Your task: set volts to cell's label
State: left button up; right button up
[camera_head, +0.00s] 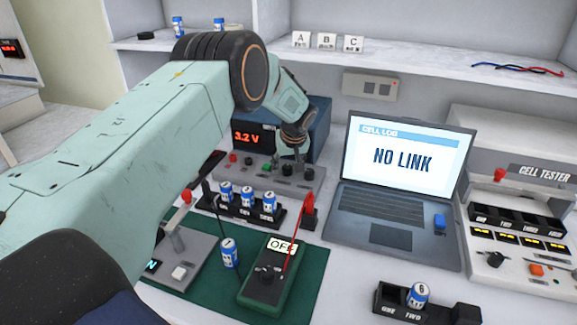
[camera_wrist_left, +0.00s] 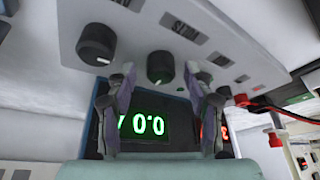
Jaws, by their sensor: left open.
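The blue power supply (camera_head: 318,125) stands at the back of the bench, its red display reading 3.2 V. Its grey panel (camera_head: 257,177) carries several knobs and terminals. In the left wrist view the panel is upside down: the knob (camera_wrist_left: 160,67) by the VOLTS label lies between the fingertips of my open left gripper (camera_wrist_left: 157,75), with no clear contact. A green 0.0 V display (camera_wrist_left: 136,124) shows below. In the head view my left gripper (camera_head: 297,150) is over the panel. Blue-and-white cells (camera_head: 246,195) stand in a black rack; one cell (camera_head: 229,252) stands alone.
A green meter (camera_head: 268,285) reading OFF lies on the green mat (camera_head: 312,268). A laptop (camera_head: 402,170) showing NO LINK and a cell tester (camera_head: 515,210) stand right. A black tray (camera_head: 392,300) holds one cell. Red leads stand near the meter.

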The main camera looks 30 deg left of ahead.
pick_arm(q)
jog(key=shift+s+a+r, duration=0.1)
jog(key=c, duration=0.4)
grip_shut()
